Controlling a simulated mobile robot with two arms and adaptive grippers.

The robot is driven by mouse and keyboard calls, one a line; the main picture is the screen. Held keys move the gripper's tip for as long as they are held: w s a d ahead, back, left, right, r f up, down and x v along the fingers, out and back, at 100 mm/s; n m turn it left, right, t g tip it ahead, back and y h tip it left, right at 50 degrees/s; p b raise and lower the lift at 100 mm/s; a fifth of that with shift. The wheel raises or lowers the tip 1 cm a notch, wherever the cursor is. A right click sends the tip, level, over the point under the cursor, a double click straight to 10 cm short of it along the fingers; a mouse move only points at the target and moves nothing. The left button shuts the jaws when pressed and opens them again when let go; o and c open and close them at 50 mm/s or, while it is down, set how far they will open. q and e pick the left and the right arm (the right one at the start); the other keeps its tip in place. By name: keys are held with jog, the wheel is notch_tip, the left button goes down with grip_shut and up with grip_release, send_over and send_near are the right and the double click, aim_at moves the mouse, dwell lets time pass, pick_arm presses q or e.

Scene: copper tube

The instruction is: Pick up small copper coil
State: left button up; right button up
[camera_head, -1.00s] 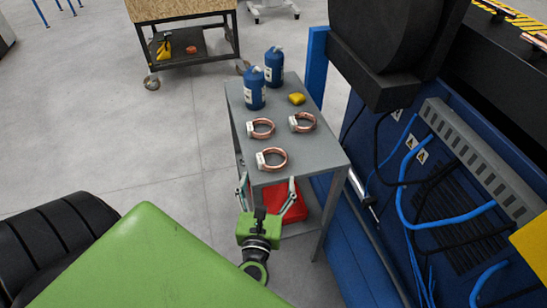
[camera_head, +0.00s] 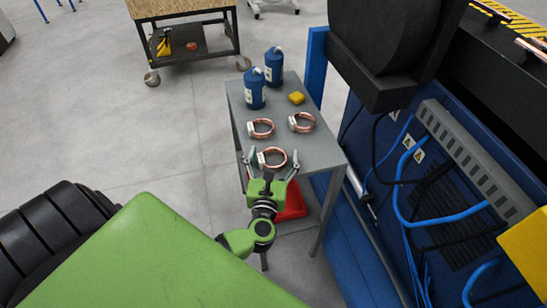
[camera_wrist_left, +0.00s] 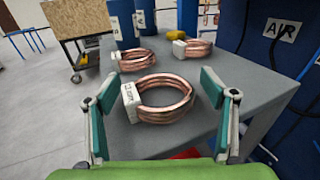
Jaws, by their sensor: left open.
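Three copper coils with white tags lie on the grey table (camera_head: 315,152). The nearest coil (camera_head: 273,158) is at the table's near end, and it fills the middle of the left wrist view (camera_wrist_left: 164,99). A second coil (camera_head: 261,129) lies behind it to the left, and a third (camera_head: 302,122) behind it to the right. My left gripper (camera_head: 270,160) is open and empty, its fingers spread to either side of the nearest coil. In the left wrist view the gripper (camera_wrist_left: 160,115) shows a finger on each side of that coil, apart from it. My right gripper is not in view.
Two blue bottles (camera_head: 255,89) and a yellow object (camera_head: 296,97) stand at the table's far end. A red bin (camera_head: 290,200) sits below the table. A blue machine (camera_head: 355,225) with cables borders the table on the right. Open floor lies to the left.

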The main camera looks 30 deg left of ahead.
pick_arm(q)
jog(key=c, duration=1.3)
jog(key=shift+o, duration=0.2)
jog(key=shift+r, duration=0.1)
